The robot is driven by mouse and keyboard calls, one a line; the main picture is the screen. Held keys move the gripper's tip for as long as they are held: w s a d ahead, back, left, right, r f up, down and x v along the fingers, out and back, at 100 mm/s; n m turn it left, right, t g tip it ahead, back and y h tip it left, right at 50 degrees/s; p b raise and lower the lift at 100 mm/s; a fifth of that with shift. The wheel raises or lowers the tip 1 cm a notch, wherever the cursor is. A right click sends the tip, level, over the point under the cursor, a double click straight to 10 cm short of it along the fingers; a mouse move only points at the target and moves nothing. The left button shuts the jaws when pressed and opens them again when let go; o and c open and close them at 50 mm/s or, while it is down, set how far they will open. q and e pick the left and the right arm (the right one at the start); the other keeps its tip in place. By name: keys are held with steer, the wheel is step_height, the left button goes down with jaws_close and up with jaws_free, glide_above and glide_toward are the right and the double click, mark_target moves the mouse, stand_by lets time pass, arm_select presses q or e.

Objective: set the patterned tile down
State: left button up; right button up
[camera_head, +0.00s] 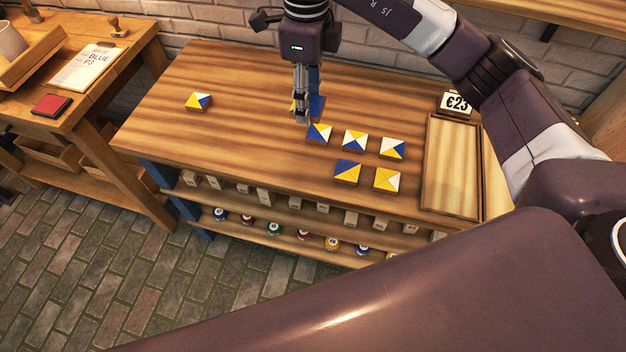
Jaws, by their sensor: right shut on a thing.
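My right gripper (302,108) points down over the back middle of the wooden table (230,75). It is shut on a patterned tile (316,106) with blue and some yellow or orange showing; the fingers hide part of it. The held tile is just behind a blue, white and yellow tile (319,133); I cannot tell whether it touches the table. Further tiles lie in a group: one in the middle (355,140), one at right (393,148), a blue and yellow one (347,172) and a yellow and white one (387,179) in front. My left gripper is not in view.
A single tile (199,101) lies apart at the left. Shelves below hold several paint jars (274,230). Clear tabletop lies left of the gripper. A side bench (110,75) stands at far left.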

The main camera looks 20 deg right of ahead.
step_height(320, 180, down, 8)
steer(key=f+p, duration=0.1)
steer(key=p, duration=0.1)
glide_above(309, 166)
step_height(309, 166, down, 6)
steer(key=shift+f+p, duration=0.2)
steer(key=shift+p, duration=0.15)
steer(key=shift+f, duration=0.3)
step_height(309, 166, down, 3)
steer(key=shift+f+p, duration=0.2)
steer(key=shift+p, duration=0.25)
steer(key=shift+f, duration=0.3)
steer(key=o, duration=0.8)
steer(key=shift+c, duration=0.2)
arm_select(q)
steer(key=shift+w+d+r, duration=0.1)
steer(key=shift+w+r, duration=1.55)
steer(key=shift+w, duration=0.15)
arm_select(e)
steer(key=o, duration=0.4)
steer(key=shift+o, duration=0.2)
